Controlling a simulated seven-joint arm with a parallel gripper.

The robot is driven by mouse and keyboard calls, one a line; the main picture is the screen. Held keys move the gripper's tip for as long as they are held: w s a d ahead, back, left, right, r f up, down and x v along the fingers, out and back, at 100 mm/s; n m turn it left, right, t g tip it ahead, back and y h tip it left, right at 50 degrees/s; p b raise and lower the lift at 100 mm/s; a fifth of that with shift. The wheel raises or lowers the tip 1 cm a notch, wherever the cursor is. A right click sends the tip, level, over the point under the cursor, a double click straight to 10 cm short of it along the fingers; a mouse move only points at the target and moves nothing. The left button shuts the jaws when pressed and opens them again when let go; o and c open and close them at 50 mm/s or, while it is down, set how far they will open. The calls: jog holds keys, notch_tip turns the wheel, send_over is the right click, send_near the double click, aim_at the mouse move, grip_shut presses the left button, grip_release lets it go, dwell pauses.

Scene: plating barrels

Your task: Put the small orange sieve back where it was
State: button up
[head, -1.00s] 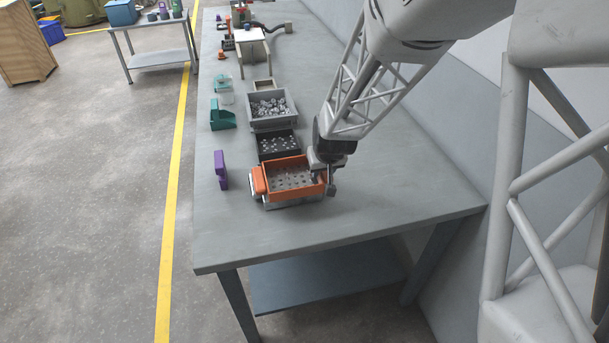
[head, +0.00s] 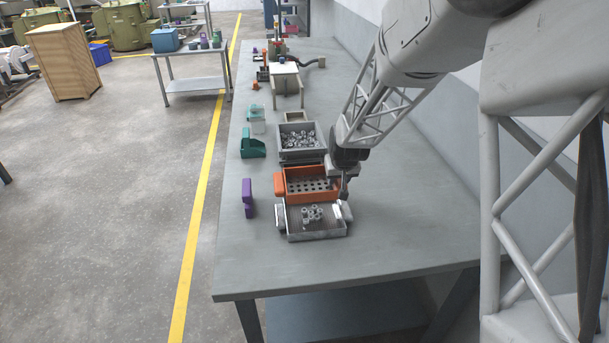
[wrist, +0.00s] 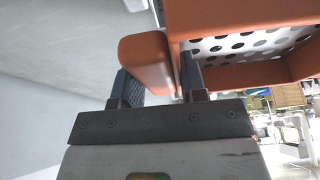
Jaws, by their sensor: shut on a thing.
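The small orange sieve (head: 313,198) has a perforated metal floor and an orange handle at each end. It looks empty. My gripper (head: 343,186) is shut on its right handle. In the wrist view my gripper (wrist: 158,88) has one finger on each side of the orange handle (wrist: 147,62), with the sieve's wall (wrist: 235,15) beside it. The sieve is level, just behind the silver tray (head: 318,236), over the place of the black tray, which is now hidden. I cannot tell whether it hovers or rests there.
The silver tray holds several metal nuts. A grey bin (head: 301,155) of metal parts stands close behind the sieve. A purple block (head: 248,197) and a green scoop (head: 252,145) stand on the left. The front of the bench (head: 270,270) is clear.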

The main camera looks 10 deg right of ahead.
jog(key=shift+w, duration=0.1)
jog(key=w+f, duration=0.1)
jog(key=w, duration=1.4)
jog(key=shift+d+f, duration=0.2)
jog(key=shift+d, duration=0.15)
jog(key=shift+s+x, duration=0.15)
jog(key=shift+x, duration=0.75)
jog(key=shift+s+x, duration=0.15)
jog(key=shift+x, duration=0.75)
jog(key=shift+f, duration=0.75)
jog(key=o, duration=1.2)
jog(key=shift+r, duration=0.15)
